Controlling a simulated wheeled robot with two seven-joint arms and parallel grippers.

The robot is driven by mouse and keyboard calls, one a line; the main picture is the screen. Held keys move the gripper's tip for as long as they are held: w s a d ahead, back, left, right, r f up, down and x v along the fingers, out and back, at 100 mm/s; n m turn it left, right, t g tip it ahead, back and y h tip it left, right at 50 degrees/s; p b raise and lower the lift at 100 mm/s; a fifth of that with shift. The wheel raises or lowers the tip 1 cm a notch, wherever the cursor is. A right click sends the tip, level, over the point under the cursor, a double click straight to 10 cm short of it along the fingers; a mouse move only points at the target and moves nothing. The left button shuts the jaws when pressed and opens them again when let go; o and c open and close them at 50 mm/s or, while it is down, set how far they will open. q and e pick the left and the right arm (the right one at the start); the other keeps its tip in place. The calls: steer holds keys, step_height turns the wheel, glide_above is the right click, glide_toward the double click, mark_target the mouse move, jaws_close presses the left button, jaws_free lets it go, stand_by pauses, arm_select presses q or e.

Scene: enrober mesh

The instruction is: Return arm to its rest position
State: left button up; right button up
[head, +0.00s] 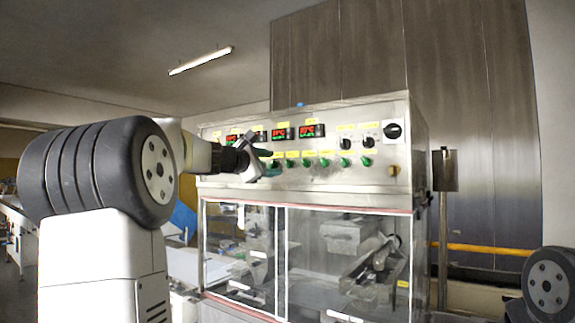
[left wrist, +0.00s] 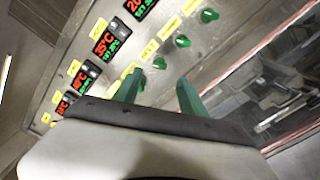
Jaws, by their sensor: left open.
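My left arm (head: 158,170) comes in from the left in the head view and reaches out to the front of a steel machine. My left gripper (head: 266,165) is in front of the machine's control panel (head: 375,172), near the row of green knobs. In the left wrist view the left gripper (left wrist: 158,86) shows two green fingers apart with nothing between them. Green knobs (left wrist: 160,63) lie beyond the fingertips. I cannot tell whether a finger touches the panel. My right gripper is out of view.
The panel carries red digital displays (head: 311,131) and a black rotary switch (head: 392,131). Below it is a clear-windowed cabinet (head: 310,255) with machine parts inside. A grey post box (head: 445,170) stands to its right. Tall metal panels (head: 480,110) rise behind.

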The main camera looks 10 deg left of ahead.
arm_select(q)
steer(key=s+d+f+m+g, duration=0.6)
steer(key=s+d+f+m, duration=0.5)
steer(key=s+f, duration=0.5)
steer(key=s+f+m+g+y, duration=0.4)
steer(key=s+f+m, duration=0.5)
steer(key=s+f, duration=0.9)
steer(key=s, duration=0.2)
steer(key=shift+s+a+f+m+g, duration=0.2)
steer(key=shift+s+f+m+g, duration=0.1)
steer(key=shift+s+m+g, duration=0.1)
